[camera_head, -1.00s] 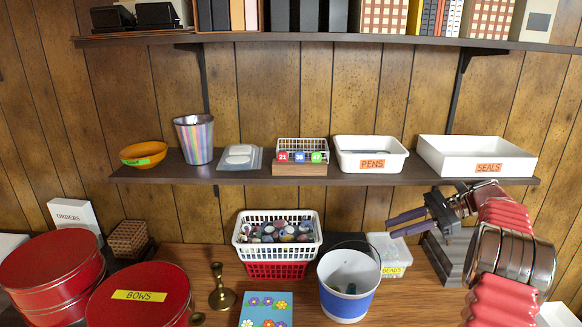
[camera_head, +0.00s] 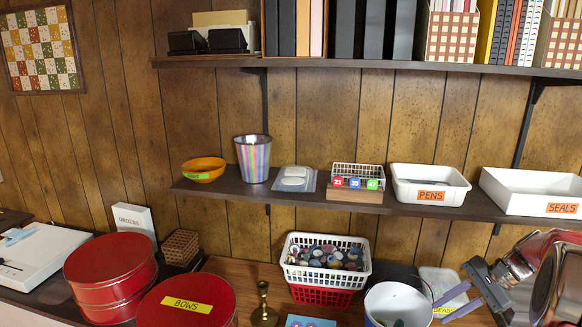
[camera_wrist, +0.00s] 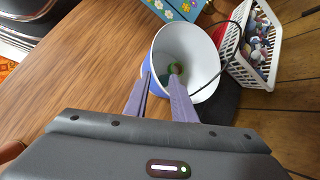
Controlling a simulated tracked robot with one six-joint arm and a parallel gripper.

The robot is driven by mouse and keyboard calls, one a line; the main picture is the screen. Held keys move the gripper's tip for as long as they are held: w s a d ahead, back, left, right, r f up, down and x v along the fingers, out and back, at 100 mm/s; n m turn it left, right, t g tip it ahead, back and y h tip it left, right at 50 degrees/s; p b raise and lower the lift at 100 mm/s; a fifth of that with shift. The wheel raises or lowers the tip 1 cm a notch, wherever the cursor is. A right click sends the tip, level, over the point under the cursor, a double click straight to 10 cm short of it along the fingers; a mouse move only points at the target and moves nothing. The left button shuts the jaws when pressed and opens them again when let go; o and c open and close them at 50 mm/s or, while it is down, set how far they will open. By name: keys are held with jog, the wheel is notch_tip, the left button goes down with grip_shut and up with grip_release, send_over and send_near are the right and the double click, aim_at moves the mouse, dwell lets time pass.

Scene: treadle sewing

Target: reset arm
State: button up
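My gripper (camera_head: 434,310) is at the lower right of the head view. Its two purple fingers stand apart with nothing between them, pointing left towards the white-and-blue bucket (camera_head: 397,296). In the wrist view my gripper (camera_wrist: 160,76) has a gap between its fingertips. The fingertips overlap the near side of the bucket (camera_wrist: 199,50) there. Whether they touch it I cannot tell. A small green thing (camera_wrist: 175,68) shows inside the bucket.
A white basket (camera_head: 325,272) of spools and a brass candlestick (camera_head: 263,305) stand left of the bucket. The BEADS box (camera_head: 437,283) is behind my fingers. The lower shelf (camera_head: 235,190) holds bins above. Red tins (camera_head: 110,268) stand at left.

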jog(key=s+a+r+n+t+h, duration=0.2)
jog(key=s+a+r+n, duration=0.4)
jog(key=s+a, duration=0.6)
jog(key=s+a+r+n+t+h, duration=0.1)
jog(key=s+a+r+n+h, duration=0.4)
jog(key=s+a+n, duration=0.3)
jog(key=s+a+r, duration=0.1)
jog(key=s+a, duration=0.3)
jog(key=s, duration=0.1)
jog(key=shift+a+t+h, duration=0.15)
jog(key=shift+t+h, duration=0.15)
jog(key=shift+t, duration=0.1)
jog(key=shift+s, duration=0.1)
dwell(2.1)
